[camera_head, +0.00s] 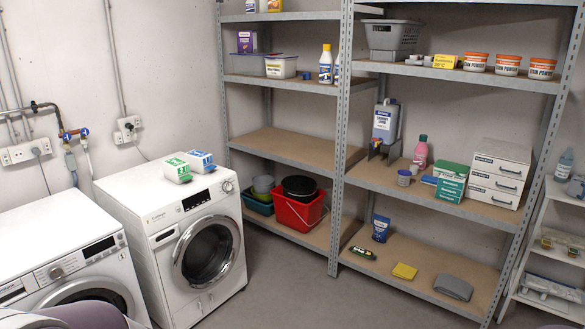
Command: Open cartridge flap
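No part here is clearly recognizable as the cartridge flap. Two white front-loading machines stand at the left: the right one (150,205) has a shut round door (207,250), and the left one (50,240) is cut off by the frame. The left machine has a drawer front (14,291) at its left end. A green-and-white pack (177,170) and a blue-and-white pack (200,161) lie side by side on the right machine's top. Purple and white parts of my arm show in the bottom left corner. Neither gripper is in view.
A metal shelf rack (339,150) stands behind, holding a red bucket (298,212), a grey jug (385,122), several tubs and boxes. A white shelf (540,235) stands at the right. The grey floor (285,285) before the rack is clear. Pipes and valves (72,133) run along the wall.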

